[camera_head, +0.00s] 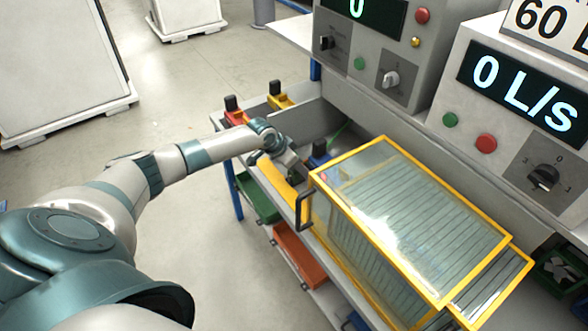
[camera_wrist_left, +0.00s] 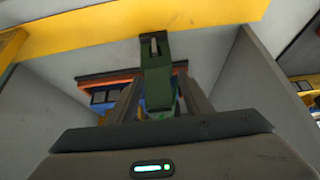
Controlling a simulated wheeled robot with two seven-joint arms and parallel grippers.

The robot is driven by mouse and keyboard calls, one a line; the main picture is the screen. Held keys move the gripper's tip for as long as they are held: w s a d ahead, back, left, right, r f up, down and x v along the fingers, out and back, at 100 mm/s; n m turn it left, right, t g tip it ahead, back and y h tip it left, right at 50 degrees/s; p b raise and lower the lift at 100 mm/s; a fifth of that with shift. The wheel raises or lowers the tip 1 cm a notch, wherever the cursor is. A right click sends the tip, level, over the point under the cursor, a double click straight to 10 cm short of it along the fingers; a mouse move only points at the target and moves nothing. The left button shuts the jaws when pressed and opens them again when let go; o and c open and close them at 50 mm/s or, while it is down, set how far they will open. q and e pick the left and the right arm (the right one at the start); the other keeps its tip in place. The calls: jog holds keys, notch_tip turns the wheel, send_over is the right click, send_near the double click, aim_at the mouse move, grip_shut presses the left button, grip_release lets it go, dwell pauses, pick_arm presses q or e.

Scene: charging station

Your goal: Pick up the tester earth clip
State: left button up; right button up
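The green clip (camera_wrist_left: 159,80), which I take for the tester earth clip, shows in the left wrist view. It lies between the two dark fingers of my left gripper (camera_wrist_left: 158,92). The fingers stand apart on either side of it, but I cannot tell whether they touch it. In the head view my left gripper (camera_head: 303,172) is low at the tester bench, left of the yellow-framed box. A thin green piece (camera_head: 339,131) shows just beyond it; I cannot tell if this is part of the clip. My right gripper is not in view.
The yellow-framed glass box (camera_head: 405,215) with a dark handle (camera_head: 302,209) stands close on the right. A blue part (camera_head: 320,150) is beside my gripper. Green (camera_head: 257,199) and orange (camera_head: 298,254) bins sit below. Open floor (camera_head: 200,85) lies to the left.

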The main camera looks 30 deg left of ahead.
pick_arm(q)
jog(key=c, duration=0.9)
jog(key=shift+r, duration=0.1)
jog(key=shift+r+b, duration=0.3)
jog(key=shift+r, duration=0.25)
notch_tip(320, 180, up, 9)
jog(key=b, duration=0.2)
jog(key=shift+f+b, duration=0.1)
jog(key=shift+b, duration=0.25)
